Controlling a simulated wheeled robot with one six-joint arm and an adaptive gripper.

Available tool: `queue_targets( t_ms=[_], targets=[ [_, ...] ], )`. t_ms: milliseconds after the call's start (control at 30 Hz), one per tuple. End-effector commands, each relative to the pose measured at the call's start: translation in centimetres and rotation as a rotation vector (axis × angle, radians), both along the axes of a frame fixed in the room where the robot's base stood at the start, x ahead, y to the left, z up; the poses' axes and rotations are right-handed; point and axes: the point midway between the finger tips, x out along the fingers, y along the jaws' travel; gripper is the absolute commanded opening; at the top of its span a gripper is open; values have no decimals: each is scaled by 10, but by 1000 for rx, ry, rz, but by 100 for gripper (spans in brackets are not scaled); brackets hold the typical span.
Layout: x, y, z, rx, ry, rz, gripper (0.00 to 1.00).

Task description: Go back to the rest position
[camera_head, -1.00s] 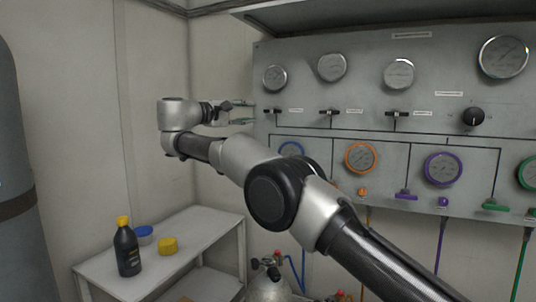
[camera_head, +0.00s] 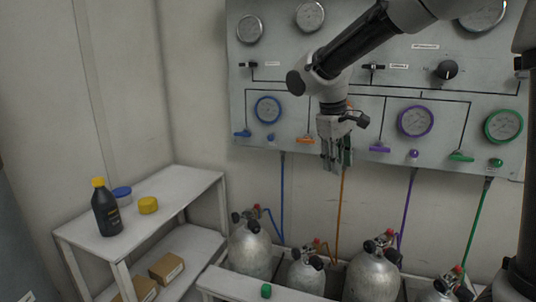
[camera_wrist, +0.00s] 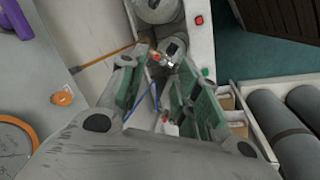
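My gripper (camera_head: 336,165) hangs pointing down in front of the gauge panel (camera_head: 290,100) in the head view. It covers the orange gauge there. In the wrist view its two green-padded fingers (camera_wrist: 162,98) stand apart with nothing between them, so it is open and empty. My arm comes in from the upper right in the head view and bends down at the wrist. Below the fingers, the wrist view shows cylinder tops and valves (camera_wrist: 172,50), apart from the fingertips.
Several grey cylinders (camera_head: 372,278) stand in a white rack below the panel, with coloured hoses running up. A white shelf table (camera_head: 165,220) at left holds a black bottle (camera_head: 106,210), a blue lid (camera_head: 122,192) and a yellow lid (camera_head: 148,205). Cardboard boxes (camera_head: 166,268) lie on its lower shelf.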

Motion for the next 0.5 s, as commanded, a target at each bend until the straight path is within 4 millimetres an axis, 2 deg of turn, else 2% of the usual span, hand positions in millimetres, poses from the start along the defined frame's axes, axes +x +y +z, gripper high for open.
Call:
queue_targets(
  t_ms=[33, 100, 300, 400, 500],
  targets=[
    [-32, -29, 1, 53, 4, -68, 32],
    [-73, -58, -2, 123, 7, -154, 32],
    [-184, -122, -17, 288, -36, -390, 32],
    [-222, -144, -20, 332, -89, -478, 32],
    [-240, -161, -11, 355, -170, -533, 32]
  ],
)
